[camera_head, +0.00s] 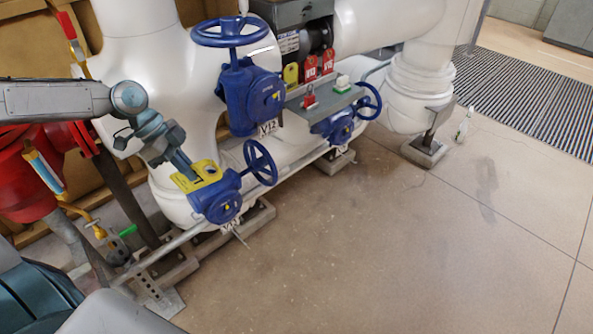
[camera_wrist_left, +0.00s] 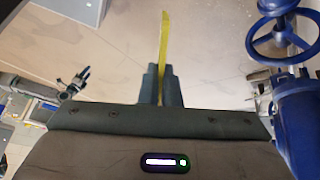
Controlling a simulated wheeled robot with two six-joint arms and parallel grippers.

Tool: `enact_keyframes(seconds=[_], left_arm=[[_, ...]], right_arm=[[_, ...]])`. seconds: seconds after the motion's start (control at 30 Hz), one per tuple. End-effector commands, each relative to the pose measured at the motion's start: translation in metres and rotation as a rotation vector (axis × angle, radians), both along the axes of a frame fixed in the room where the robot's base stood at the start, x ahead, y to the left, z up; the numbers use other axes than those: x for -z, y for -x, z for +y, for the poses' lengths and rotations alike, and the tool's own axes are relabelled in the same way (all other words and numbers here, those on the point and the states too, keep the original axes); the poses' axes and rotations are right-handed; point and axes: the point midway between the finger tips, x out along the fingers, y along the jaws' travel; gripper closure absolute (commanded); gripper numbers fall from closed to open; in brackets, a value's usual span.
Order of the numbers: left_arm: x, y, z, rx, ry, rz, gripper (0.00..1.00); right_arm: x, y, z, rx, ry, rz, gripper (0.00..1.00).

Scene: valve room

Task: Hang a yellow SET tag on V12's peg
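My left gripper (camera_head: 184,172) is shut on a yellow tag (camera_head: 205,174), which shows just behind the lower-left blue valve. In the left wrist view the tag (camera_wrist_left: 164,40) stands edge-on between the two fingers (camera_wrist_left: 162,88). A label reading V12 (camera_head: 268,127) sits under the upper blue valve (camera_head: 250,92), to the right of the gripper and tag. V12's peg cannot be made out. My right gripper is not in view.
The lower-left blue valve (camera_head: 218,200) and its handwheel (camera_head: 260,162) stand close beside the held tag. Another yellow tag (camera_head: 291,74) and red tags (camera_head: 310,68) hang at a grey box at the back. White pipes surround the valves.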

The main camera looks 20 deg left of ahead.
Motion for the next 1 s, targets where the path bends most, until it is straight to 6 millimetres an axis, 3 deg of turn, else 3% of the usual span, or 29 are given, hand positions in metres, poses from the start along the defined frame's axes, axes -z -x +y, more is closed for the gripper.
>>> enact_keyframes(seconds=[0.3,1.0], left_arm=[[0.02,0.007,-0.012,-0.034,0.08,-0.021,1.0],[0.032,0.008,-0.019,-0.051,0.103,-0.023,1.0]], right_arm=[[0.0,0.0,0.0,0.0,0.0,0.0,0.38],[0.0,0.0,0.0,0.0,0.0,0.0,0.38]])
